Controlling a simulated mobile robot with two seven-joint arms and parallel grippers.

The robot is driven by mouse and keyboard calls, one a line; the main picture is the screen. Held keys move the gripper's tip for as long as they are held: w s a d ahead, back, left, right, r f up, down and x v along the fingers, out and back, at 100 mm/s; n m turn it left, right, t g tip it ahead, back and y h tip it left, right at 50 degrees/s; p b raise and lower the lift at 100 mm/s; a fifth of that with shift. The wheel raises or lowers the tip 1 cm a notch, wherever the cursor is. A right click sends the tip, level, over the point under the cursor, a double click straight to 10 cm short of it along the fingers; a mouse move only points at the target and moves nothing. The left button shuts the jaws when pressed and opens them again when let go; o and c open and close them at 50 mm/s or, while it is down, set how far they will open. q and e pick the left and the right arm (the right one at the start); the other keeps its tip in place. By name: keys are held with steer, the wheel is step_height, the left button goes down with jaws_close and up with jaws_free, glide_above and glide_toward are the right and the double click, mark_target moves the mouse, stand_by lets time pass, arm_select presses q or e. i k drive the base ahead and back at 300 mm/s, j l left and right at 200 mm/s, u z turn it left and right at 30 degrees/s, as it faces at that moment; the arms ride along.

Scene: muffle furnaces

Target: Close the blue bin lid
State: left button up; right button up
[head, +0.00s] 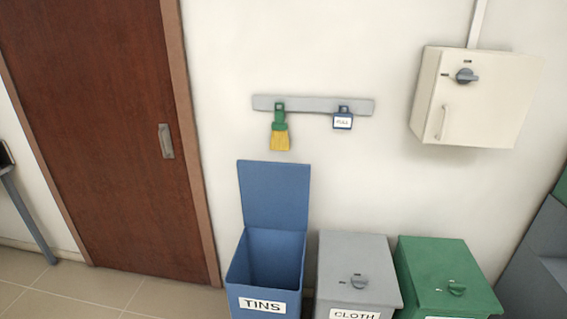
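The blue bin (241,291) stands on the floor against the wall at the bottom middle, with a white label reading TINS on its front. Its blue lid (274,193) is open and stands upright at the back of the bin, near the wall. The bin's inside shows and looks empty as far as I can see; its floor is hidden. Neither of my grippers shows in the head view.
A grey bin (350,262) labelled CLOTH and a green bin (437,262) stand shut to the right. A white wall box (480,95) is at upper right, a brown door (95,120) at left.

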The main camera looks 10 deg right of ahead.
mark_target(275, 196)
steer(key=i+j+z, duration=0.3)
steer(key=j, duration=0.35)
steer(key=i+j+z, duration=0.15)
steer(key=i+j, duration=0.15)
steer(key=j, duration=0.15)
steer(key=i+j+z, duration=0.1)
steer(key=j, duration=0.2)
steer(key=i+j, duration=0.15)
steer(key=j, duration=0.2)
steer(key=i+j, duration=0.1)
steer(key=j, duration=0.2)
steer(key=z, duration=0.05)
